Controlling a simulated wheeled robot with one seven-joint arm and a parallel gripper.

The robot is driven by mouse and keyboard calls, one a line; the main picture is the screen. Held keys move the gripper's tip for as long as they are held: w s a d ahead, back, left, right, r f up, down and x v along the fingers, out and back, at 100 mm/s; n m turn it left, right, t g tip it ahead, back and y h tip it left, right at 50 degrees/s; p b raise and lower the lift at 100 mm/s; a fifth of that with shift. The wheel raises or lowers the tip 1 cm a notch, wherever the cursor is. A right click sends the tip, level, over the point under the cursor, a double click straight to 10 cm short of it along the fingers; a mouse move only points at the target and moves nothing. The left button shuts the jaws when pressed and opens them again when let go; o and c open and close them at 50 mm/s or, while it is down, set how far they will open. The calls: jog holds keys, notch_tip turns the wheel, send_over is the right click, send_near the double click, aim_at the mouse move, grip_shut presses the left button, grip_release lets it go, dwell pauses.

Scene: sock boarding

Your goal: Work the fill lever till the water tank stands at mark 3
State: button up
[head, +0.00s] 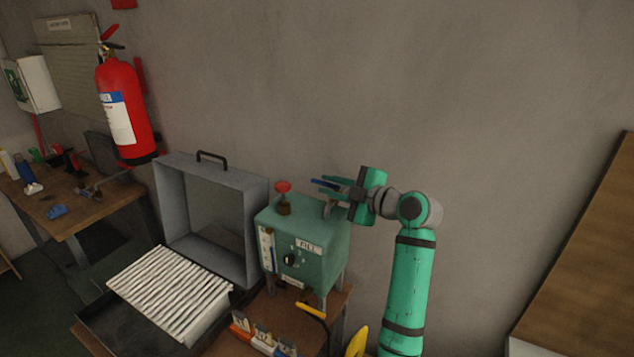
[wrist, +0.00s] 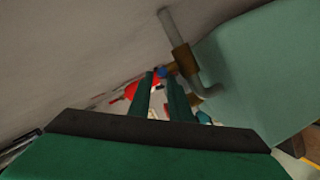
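The water tank is a green box (head: 327,249) on legs, with a FILL label (head: 308,246) and a black knob (head: 290,258) on its front. A pale gauge strip (head: 267,249) runs down its front left edge; its level and marks are too small to read. The wrist view shows the tank's green side (wrist: 262,65), a grey pipe and a brass fitting (wrist: 184,60) with a blue end (wrist: 162,72), seemingly the lever. My gripper (head: 322,185) is beside the tank's top right; its fingers (wrist: 161,78) are apart, around or just short of the blue end. Contact is unclear.
A red knob (head: 283,187) stands on the tank's top. A grey open-fronted cabinet (head: 175,200) and a ribbed white tray (head: 168,290) are to the left. A fire extinguisher (head: 125,110) hangs on the wall. A yellow-handled item (head: 311,311) lies in front.

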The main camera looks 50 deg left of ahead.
aim_at(323, 184)
jog(key=shift+x, duration=2.5)
jog(key=shift+w, duration=0.1)
jog(key=shift+c, duration=0.6)
jog(key=shift+f, duration=0.1)
grip_shut()
